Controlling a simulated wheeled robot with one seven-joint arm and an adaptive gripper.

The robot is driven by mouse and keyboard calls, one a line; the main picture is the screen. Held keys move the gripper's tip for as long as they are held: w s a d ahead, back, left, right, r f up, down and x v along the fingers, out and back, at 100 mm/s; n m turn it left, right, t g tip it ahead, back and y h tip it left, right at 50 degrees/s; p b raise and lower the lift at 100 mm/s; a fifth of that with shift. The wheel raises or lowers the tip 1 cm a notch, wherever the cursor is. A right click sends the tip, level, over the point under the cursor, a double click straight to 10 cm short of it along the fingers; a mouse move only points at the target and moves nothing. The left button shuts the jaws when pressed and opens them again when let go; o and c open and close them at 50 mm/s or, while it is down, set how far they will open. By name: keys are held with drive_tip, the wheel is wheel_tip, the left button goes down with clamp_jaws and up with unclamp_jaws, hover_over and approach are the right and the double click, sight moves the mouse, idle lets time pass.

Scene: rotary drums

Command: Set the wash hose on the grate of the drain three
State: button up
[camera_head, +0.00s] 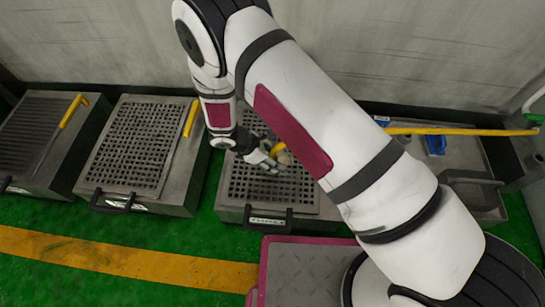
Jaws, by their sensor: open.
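A long yellow hose-like length (460,131) runs along the right side of the picture, and its left part passes behind my arm. A short yellow piece (278,149) shows at my gripper; whether it belongs to the same hose is hidden by my arm. My gripper (275,163) is open, low over the third drain from the left. This drain has a dark perforated grate (250,190) in a grey metal frame with a black front handle. My arm covers the grate's right and far parts. I cannot tell whether the yellow piece touches the grate.
Two more drains stand at left: one with a slatted grate (28,130), one with a perforated grate (130,150), each with a yellow bar at its right. A blue object (435,144) sits on a grey surface at right. Green floor with a yellow stripe (120,260) lies in front.

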drive_tip(key=p+v, duration=0.4)
drive_tip(key=v, duration=0.8)
drive_tip(key=shift+r, duration=0.2)
drive_tip(key=d+r+m+g+y, duration=0.1)
drive_tip(key=d+r+m, duration=0.4)
drive_tip(key=d+r, duration=0.7)
drive_tip(key=d+r+m+g, duration=0.1)
drive_tip(key=d+r+m, duration=0.45)
drive_tip(key=r, duration=1.25)
drive_tip(key=s+d+r+m+g+y, duration=0.1)
drive_tip(key=s+d+r+m+y, duration=0.1)
drive_tip(key=s+d+r+m, duration=0.8)
drive_tip(key=s+m+y, duration=0.2)
drive_tip(key=s+y, duration=0.1)
drive_tip(key=s, duration=1.3)
drive_tip(key=shift+s+d+t, duration=0.15)
drive_tip(key=shift+s+t, duration=0.25)
